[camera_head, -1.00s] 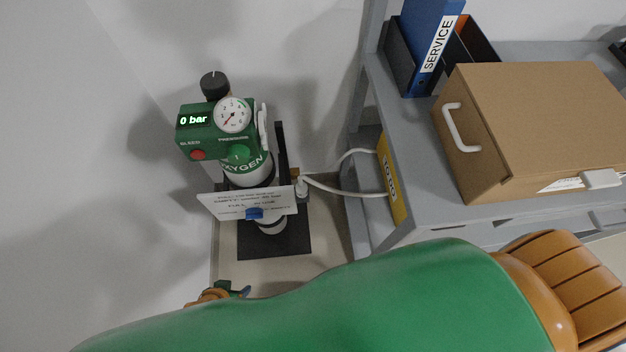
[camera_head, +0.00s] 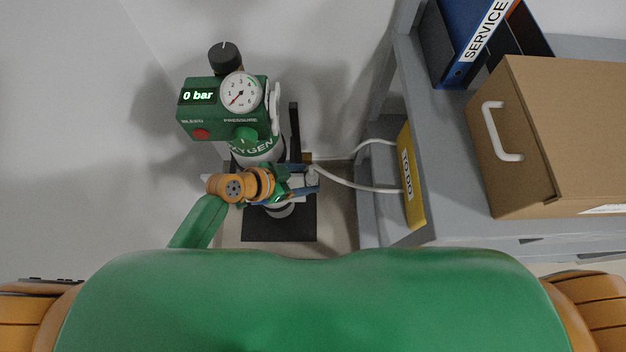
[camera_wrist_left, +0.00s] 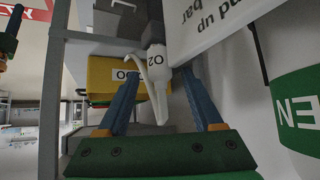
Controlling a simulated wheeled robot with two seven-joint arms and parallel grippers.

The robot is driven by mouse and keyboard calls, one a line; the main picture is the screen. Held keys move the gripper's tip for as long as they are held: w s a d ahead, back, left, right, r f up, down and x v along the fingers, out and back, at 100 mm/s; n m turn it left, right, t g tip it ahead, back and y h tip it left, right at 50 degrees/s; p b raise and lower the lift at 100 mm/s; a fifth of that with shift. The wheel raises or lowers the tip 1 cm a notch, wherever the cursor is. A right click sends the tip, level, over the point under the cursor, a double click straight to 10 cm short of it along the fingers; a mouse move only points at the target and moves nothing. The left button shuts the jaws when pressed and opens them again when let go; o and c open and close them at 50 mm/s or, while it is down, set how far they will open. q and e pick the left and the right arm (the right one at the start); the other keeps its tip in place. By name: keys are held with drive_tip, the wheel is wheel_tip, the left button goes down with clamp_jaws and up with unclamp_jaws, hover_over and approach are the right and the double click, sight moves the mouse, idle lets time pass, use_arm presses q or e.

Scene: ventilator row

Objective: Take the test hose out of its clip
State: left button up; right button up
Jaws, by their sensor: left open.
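The white test hose (camera_head: 350,184) runs from beside the oxygen cylinder (camera_head: 258,150) to the grey bench. Its white end piece, marked O2 (camera_wrist_left: 157,65), stands between the fingers of my left gripper (camera_wrist_left: 160,73) in the left wrist view. The gripper is open, with one blue finger on each side; I cannot tell whether either touches it. In the head view the left gripper (camera_head: 312,179) is beside the cylinder, at the hose end. I cannot make out the clip. A blue finger-like part (camera_wrist_left: 11,32) at the wrist view's left edge may be my right gripper.
A green regulator (camera_head: 222,118) reading 0 bar tops the cylinder. A white printed card (camera_wrist_left: 225,28) hangs close to the left gripper. The grey bench (camera_head: 440,140) carries a cardboard box (camera_head: 550,140) and blue binder (camera_head: 466,35). A yellow TO DO holder (camera_head: 411,180) is at its side.

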use_arm(q)
drive_tip(key=b+x, duration=0.1)
drive_tip(key=x, duration=0.1)
drive_tip(key=shift+w+d+f, duration=0.1)
drive_tip(key=shift+d+f, duration=0.05)
drive_tip(key=shift+f, duration=0.05)
use_arm(e)
drive_tip(key=shift+f, duration=0.95)
use_arm(q)
drive_tip(key=shift+r, duration=0.1)
clamp_jaws()
